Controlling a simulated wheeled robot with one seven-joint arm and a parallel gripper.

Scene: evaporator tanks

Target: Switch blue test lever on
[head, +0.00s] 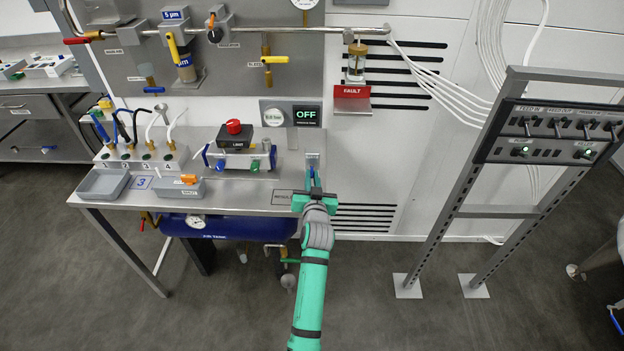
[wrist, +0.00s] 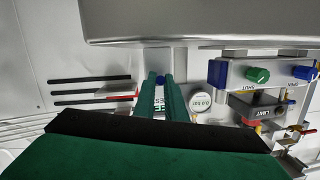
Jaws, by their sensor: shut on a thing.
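The blue test lever (wrist: 160,79) shows as a small blue tip between my fingers in the wrist view. Its grey mount (head: 312,160) stands at the right end of the steel bench in the head view. My gripper (head: 313,183) reaches it from the front. In the wrist view my gripper (wrist: 158,88) has its two green fingers on either side of the blue tip, shut on it. Most of the lever is hidden by the fingers. A display (head: 307,115) behind the bench reads OFF in green.
Left of my gripper, a valve block (head: 238,158) with a red-knobbed LIMIT box (head: 234,133) stands on the bench. A grey tray (head: 103,184) is at the bench's left. A switch rack (head: 550,130) stands at right. Floor between bench and rack is clear.

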